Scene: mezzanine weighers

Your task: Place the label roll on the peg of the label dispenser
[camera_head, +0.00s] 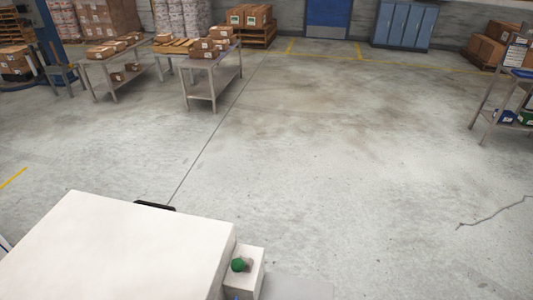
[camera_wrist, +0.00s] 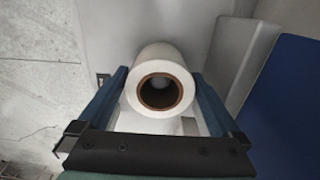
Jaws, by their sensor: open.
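The label roll (camera_wrist: 161,93) is white with a brown cardboard core, and shows in the wrist view with its open end facing the camera. My gripper (camera_wrist: 158,78) is open, with one blue finger on each side of the roll. The left finger looks very close to the roll's side; I cannot tell whether either finger touches it. The roll's far end and what bears it are hidden. I cannot make out the label dispenser or its peg in either view. The head view shows neither the roll nor my gripper.
In the wrist view, a pale panel (camera_wrist: 245,55) and a blue surface (camera_wrist: 285,105) lie right of the roll. In the head view, metal tables (camera_head: 214,76) with cartons stand back left and a shelved bench (camera_head: 487,114) far right. The concrete floor (camera_head: 330,150) between is clear.

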